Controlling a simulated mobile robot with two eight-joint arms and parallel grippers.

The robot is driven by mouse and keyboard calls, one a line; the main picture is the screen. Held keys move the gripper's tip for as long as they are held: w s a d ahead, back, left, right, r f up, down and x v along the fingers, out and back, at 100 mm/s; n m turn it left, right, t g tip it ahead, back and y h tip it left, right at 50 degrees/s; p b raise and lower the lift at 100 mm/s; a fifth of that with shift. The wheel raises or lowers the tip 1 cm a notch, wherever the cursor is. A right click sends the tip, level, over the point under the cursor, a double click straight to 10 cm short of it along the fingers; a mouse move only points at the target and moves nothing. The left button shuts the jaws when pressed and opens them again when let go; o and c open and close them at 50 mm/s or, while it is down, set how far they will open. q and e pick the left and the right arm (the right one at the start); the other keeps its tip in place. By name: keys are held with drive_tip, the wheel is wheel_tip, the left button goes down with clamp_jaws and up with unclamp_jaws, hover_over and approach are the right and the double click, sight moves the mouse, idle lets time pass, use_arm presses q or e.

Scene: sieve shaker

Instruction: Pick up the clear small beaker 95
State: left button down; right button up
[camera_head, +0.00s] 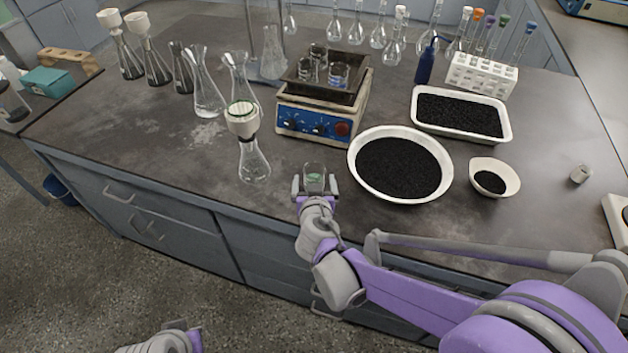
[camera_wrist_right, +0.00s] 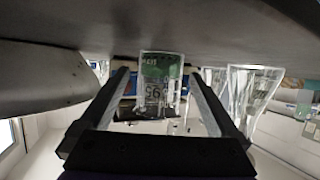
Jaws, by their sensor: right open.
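The clear small beaker 95 (camera_head: 315,177) stands on the dark bench near its front edge, left of the large white bowl. In the right wrist view the beaker (camera_wrist_right: 160,84) appears upside down, with its number and a green patch showing. My right gripper (camera_head: 315,188) is open, with one finger on each side of the beaker. In the right wrist view the right gripper (camera_wrist_right: 158,92) shows gaps between its fingers and the glass. My left gripper (camera_head: 180,330) shows only partly at the bottom edge; its jaws cannot be made out.
A stoppered flask (camera_head: 254,163) stands close left of the beaker. The white bowl (camera_head: 445,186) of black grains is close right. A hotplate (camera_head: 318,122) holding small beakers stands behind. A small dish (camera_head: 511,177) and a tray (camera_head: 505,126) are farther right.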

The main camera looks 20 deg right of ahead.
drive_tip(key=shift+x, duration=1)
drive_tip(key=shift+c, duration=0.2)
drive_tip(key=c, duration=1.5)
drive_tip(key=shift+r, duration=0.25)
wheel_tip(320, 180, up, 15)
drive_tip(key=p, duration=0.7)
drive_tip(key=shift+f, duration=0.2)
